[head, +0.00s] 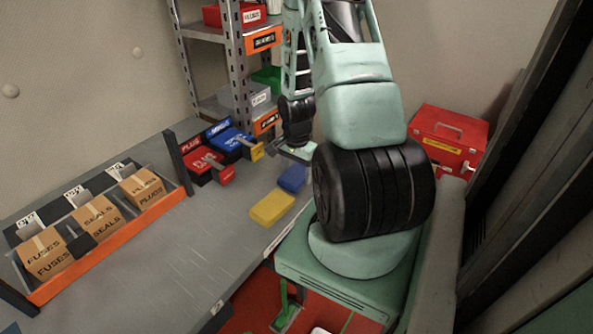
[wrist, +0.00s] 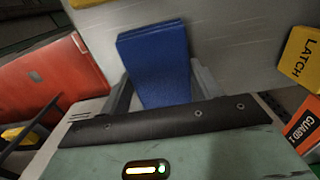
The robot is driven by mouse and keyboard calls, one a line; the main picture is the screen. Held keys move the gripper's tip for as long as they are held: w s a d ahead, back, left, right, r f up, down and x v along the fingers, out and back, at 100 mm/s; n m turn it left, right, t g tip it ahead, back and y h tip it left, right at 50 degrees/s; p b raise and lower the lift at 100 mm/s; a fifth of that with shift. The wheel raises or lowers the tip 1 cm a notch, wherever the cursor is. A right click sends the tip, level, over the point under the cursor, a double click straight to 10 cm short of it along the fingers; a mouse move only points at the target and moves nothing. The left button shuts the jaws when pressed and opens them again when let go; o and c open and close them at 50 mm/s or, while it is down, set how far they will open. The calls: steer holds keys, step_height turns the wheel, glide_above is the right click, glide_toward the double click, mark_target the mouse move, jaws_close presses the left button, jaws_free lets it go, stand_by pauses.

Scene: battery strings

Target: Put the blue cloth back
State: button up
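The blue cloth (head: 292,178) is a folded pad lying on the grey bench (head: 190,245), near its right edge and beside a folded yellow cloth (head: 271,208). In the head view my gripper (head: 299,158) is just above and behind the blue cloth, and my arm hides part of the area. In the wrist view the blue cloth (wrist: 155,62) shows between the two spread fingers of my gripper (wrist: 163,92). The gripper is open; I cannot tell whether either finger touches the cloth.
Red (head: 207,163) and blue (head: 231,138) lever units stand on the bench behind. An orange-edged rack of cardboard boxes (head: 97,215) is at left. A metal shelf (head: 193,60) stands behind, and a red toolbox (head: 447,138) is at right. The bench's middle front is clear.

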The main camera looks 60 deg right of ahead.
mark_target(296, 173)
steer(key=o, duration=0.4)
step_height(296, 173, up, 12)
steer(key=b, duration=0.1)
steer(key=w+a+r+n, duration=0.2)
steer(key=a+n, duration=0.2)
steer(key=a, duration=0.4)
steer(key=w+a+r+n, duration=0.2)
steer(key=w+a+n, duration=0.15)
steer(key=a, duration=0.45)
steer(key=w+a+r+n, duration=0.2)
steer(key=a+n, duration=0.3)
steer(key=a, duration=0.4)
steer(key=s+a+r+n, duration=0.1)
steer(key=s+a+n, duration=0.3)
steer(key=a, duration=0.3)
steer(key=s+a+r+n, duration=0.1)
steer(key=s+a+n, duration=0.4)
steer(key=s+a, duration=0.1)
steer(key=s+a+r+n, duration=0.1)
steer(key=s+a+n, duration=0.4)
steer(key=a, duration=0.2)
steer(key=shift+s+a+r+n+y, duration=0.1)
steer(key=shift+a+r+n+y, duration=0.05)
steer(key=shift+a+n+y, duration=0.15)
